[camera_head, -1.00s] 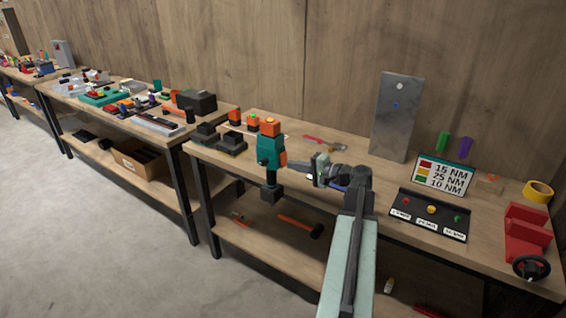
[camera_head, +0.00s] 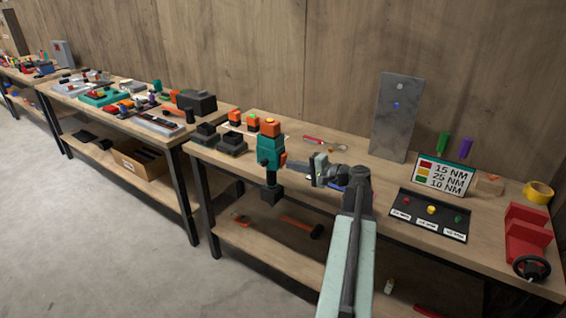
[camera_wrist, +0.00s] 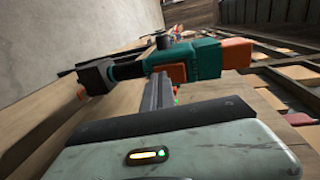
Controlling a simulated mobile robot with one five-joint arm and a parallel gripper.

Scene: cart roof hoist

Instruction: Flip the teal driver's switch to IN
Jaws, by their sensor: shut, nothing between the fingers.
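The teal driver (camera_head: 269,151) stands upright in the head view, with an orange block (camera_head: 269,128) on top and a black end (camera_head: 272,193) below. In the wrist view the teal driver (camera_wrist: 195,60) lies across the picture. An orange part (camera_wrist: 169,75) on its side faces my gripper, and a black knob (camera_wrist: 163,42) sticks out on the far side. My gripper (camera_head: 288,164) is shut and empty, right beside the driver. Its fingers (camera_wrist: 158,90) point at the orange part; I cannot tell whether they touch. I cannot read any switch marking.
A black tray (camera_head: 430,217) with coloured buttons and a torque sign (camera_head: 444,175) stand to the right. A grey metal panel (camera_head: 396,117) stands behind. Black holders (camera_head: 232,143) sit left of the driver. A red fixture (camera_head: 526,235) with a wheel is far right.

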